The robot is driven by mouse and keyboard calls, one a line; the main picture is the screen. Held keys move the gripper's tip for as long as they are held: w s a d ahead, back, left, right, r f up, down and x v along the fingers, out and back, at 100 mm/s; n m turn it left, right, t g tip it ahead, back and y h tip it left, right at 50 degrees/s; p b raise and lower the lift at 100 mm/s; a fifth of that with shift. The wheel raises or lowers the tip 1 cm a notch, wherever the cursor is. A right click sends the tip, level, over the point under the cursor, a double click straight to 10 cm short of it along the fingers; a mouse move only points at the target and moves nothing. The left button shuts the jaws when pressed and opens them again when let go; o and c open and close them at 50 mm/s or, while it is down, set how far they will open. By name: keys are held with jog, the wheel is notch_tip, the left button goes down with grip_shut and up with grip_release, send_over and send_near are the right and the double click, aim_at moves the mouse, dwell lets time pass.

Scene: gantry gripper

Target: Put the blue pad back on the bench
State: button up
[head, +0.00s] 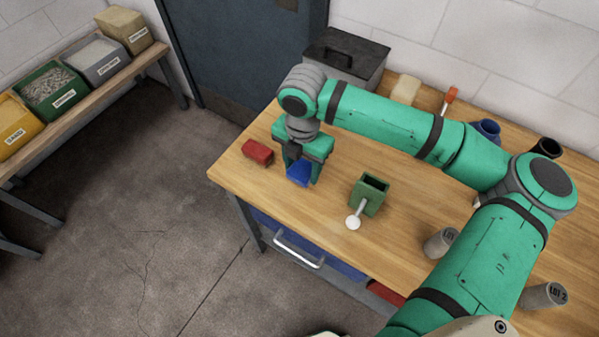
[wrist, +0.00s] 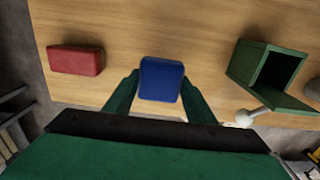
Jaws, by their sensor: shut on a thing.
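The blue pad (head: 299,173) is between the fingers of my gripper (head: 301,172), at the left part of the wooden bench (head: 330,237). In the wrist view the blue pad (wrist: 161,80) sits between my two green fingertips (wrist: 160,88), which are shut on it. The bench top (wrist: 200,30) lies below it. I cannot tell whether the pad touches the bench or is held just above it.
A red block (head: 258,152) lies left of the pad. A green open box (head: 369,194) with a white-knobbed lever (head: 353,222) stands to the right. A grey case (head: 345,59) stands behind. The bench's front edge is near.

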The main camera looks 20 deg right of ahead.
aim_at(299, 174)
jog(key=shift+w+a+f, duration=0.1)
jog(key=shift+w+f, duration=0.2)
jog(key=shift+f, duration=0.05)
jog(key=shift+w+f, duration=0.15)
jog(key=shift+f, duration=0.75)
jog(key=shift+w+f, duration=0.1)
jog(key=shift+f, duration=0.8)
jog(key=shift+f, duration=0.15)
jog(key=o, duration=1)
notch_tip(299, 174, up, 12)
jog(key=shift+r, duration=0.2)
